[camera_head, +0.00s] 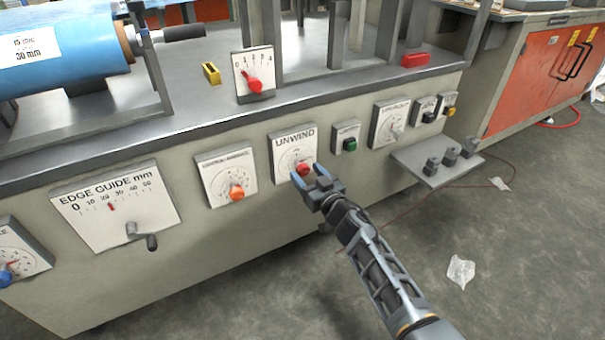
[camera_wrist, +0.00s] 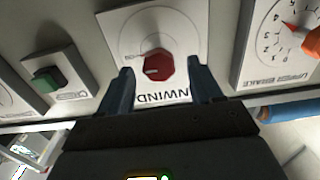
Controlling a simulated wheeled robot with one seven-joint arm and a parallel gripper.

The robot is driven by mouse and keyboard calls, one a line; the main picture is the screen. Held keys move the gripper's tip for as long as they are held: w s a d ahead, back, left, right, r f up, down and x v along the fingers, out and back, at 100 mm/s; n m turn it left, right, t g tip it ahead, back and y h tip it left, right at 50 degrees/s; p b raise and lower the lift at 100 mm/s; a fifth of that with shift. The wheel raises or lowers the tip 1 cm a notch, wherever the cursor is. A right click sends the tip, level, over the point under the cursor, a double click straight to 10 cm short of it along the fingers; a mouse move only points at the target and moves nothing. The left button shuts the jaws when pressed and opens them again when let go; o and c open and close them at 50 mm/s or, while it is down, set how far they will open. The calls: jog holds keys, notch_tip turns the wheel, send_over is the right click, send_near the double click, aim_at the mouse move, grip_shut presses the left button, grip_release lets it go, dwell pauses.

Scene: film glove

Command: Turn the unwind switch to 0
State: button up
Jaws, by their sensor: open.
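The unwind switch is a red knob (camera_head: 303,168) on a white plate labelled UNWIND (camera_head: 283,148), on the front panel of the machine. In the wrist view the red knob (camera_wrist: 158,66) sits between my two fingers, upside down to the label. My gripper (camera_head: 313,175) is open, its blue fingers on either side of the knob. In the wrist view my gripper (camera_wrist: 158,85) shows a gap between each finger and the knob. The dial's small marks are too blurred to read, so I cannot tell the switch's setting.
An orange knob (camera_head: 237,192) is left of the unwind plate, and a green button (camera_head: 350,144) is right of it. A small shelf with several grey blocks (camera_head: 430,167) juts out further right. A red lever dial (camera_head: 254,82) stands on the ledge above. The floor in front is mostly clear.

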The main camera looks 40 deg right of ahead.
jog(key=shift+b+x, duration=0.35)
jog(key=shift+x, duration=1.1)
jog(key=shift+c, duration=0.2)
jog(key=c, duration=1)
